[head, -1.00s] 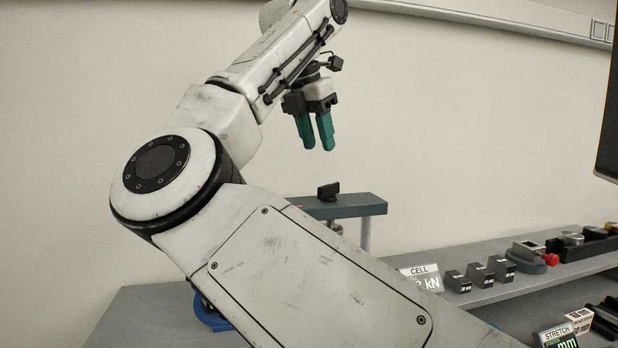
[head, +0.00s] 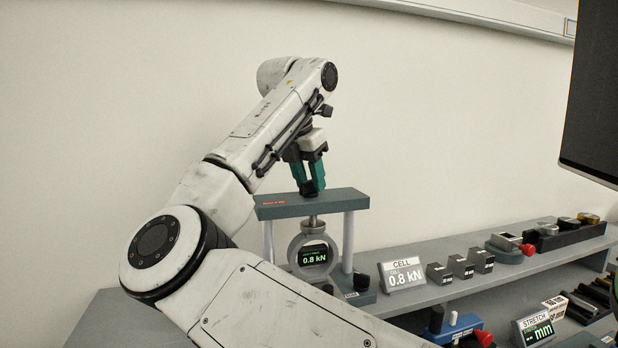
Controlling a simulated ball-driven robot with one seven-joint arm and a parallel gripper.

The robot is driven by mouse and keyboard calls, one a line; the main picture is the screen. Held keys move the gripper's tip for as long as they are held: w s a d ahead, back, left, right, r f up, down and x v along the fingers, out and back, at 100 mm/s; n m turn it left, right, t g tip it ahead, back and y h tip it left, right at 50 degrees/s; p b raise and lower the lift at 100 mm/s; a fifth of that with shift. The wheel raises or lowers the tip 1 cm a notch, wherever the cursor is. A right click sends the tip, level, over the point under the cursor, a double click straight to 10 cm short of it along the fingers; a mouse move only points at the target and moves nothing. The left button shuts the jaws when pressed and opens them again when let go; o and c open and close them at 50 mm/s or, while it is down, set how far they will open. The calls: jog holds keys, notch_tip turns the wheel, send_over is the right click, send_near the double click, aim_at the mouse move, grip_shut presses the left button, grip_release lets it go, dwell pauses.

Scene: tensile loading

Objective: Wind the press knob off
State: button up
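The press (head: 275,207) is a grey-green frame with a crossbar on two pale posts, seen in the head view. Its knob (head: 309,189) is a small black piece on top of the crossbar. A round load cell (head: 297,245) under the crossbar has a screen reading 0.8 kN. My gripper (head: 309,185) points down at the knob, its two green fingers at or around it. Whether the fingers press on the knob is too small to tell.
A CELL display (head: 403,275) reading 0.8 kN stands right of the press. Several small dark blocks (head: 460,267) follow on the shelf, then a fixture with a red knob (head: 527,249). A STRETCH display (head: 536,327) sits on the lower level. A dark panel (head: 592,100) hangs at the upper right.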

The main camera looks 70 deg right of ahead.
jog(key=shift+c, duration=0.4)
grip_shut()
jog(key=shift+f+n+b, duration=0.1)
jog(key=shift+n+b, duration=0.25)
jog(key=shift+n, duration=0.05)
jog(key=shift+n+t+b, duration=0.4)
jog(key=shift+n, duration=0.2)
jog(key=n+b, duration=0.1)
jog(key=n+t+b, duration=0.1)
jog(key=n, duration=0.1)
jog(key=shift+s+f+n, duration=0.15)
jog(key=shift+n, duration=0.15)
jog(key=shift+s+n+t+y+b, duration=0.1)
jog(key=shift+n+t+y+b, duration=0.15)
jog(key=shift+n+t+b, duration=0.7)
jog(key=shift+n+t+y+b, duration=0.1)
jog(key=shift+n+y+b, duration=0.3)
jog(key=shift+n, duration=1.15)
jog(key=shift+o, duration=0.4)
grip_release()
